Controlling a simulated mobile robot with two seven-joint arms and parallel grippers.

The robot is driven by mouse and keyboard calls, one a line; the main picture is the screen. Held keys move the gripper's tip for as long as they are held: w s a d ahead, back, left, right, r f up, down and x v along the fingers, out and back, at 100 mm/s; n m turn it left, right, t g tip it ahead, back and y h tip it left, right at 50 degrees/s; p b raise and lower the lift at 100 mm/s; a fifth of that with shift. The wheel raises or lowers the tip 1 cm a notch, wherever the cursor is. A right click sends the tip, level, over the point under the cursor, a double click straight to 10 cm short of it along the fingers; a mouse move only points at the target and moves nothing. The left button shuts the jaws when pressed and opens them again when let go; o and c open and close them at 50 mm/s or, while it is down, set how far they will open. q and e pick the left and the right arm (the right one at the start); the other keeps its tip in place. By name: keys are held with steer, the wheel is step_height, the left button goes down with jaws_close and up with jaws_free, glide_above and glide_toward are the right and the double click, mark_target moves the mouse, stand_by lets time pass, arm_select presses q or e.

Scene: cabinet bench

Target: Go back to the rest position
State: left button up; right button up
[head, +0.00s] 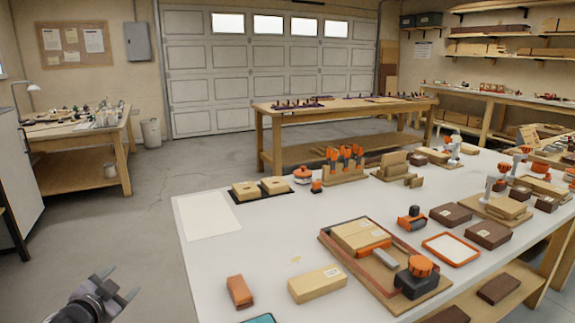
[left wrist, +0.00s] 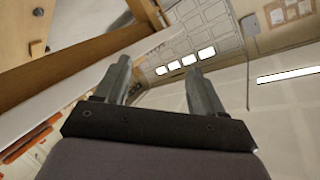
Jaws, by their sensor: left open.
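My left gripper (head: 117,289) shows at the lower left of the head view, in the air off the left edge of the white bench (head: 190,262). Its two fingers are apart and nothing is between them. In the left wrist view the open fingers (left wrist: 160,85) point toward the garage door and ceiling, with no object in the jaws. My right gripper does not show in either view.
The bench holds an orange-brown block (head: 239,292), a light wooden block (head: 317,284), a wooden tray (head: 330,240) with blocks, and an orange-rimmed tray (head: 450,249). A white sheet (head: 207,216) lies at its left corner. The floor (head: 110,235) left of the bench is clear.

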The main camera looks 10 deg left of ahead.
arm_select(q)
steer(key=s+d+f+g+h, duration=0.1)
steer(key=s+d+f+h, duration=0.1)
steer(key=s+d+f, duration=0.4)
steer(key=s+d+f+g+h, duration=0.1)
steer(key=s+d+f, duration=0.4)
steer(key=d, duration=0.4)
steer(key=s+d+f+n+g+h, duration=0.1)
steer(key=s+d+f+n, duration=0.1)
steer(key=s+d, duration=0.55)
steer(key=s+d+f+n+g+h, duration=0.1)
steer(key=s+d+f+n+h, duration=0.15)
steer(key=s+d, duration=0.45)
step_height(320, 180, up, 6)
steer(key=w+m+y+p, duration=0.1)
steer(key=p, duration=0.7)
steer(key=shift+w+a, duration=0.35)
steer(key=shift+a, duration=0.1)
